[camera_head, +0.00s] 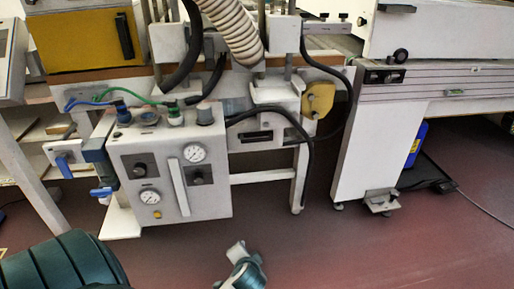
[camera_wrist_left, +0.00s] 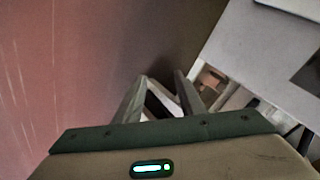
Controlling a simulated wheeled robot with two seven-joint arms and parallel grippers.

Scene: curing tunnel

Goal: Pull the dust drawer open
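A white drawer-like front with a dark handle slot (camera_head: 257,137) sits under the machine, right of the control box; it looks like the dust drawer and appears closed. A black hose crosses in front of its upper edge. My left gripper (camera_wrist_left: 163,76) shows in the left wrist view, fingers apart with nothing between them. Red floor lies on its left and a pale panel (camera_wrist_left: 255,55) beyond its right, neither clearly touched. In the head view a grey and teal part of my arm shows at the bottom middle, well below the drawer. My right gripper is not in view.
A white control box (camera_head: 150,175) with gauges and blue valves stands left of the drawer. A white machine leg (camera_head: 375,145) stands to the right, with a blue container (camera_head: 416,145) behind. The red floor (camera_head: 330,250) in front is clear.

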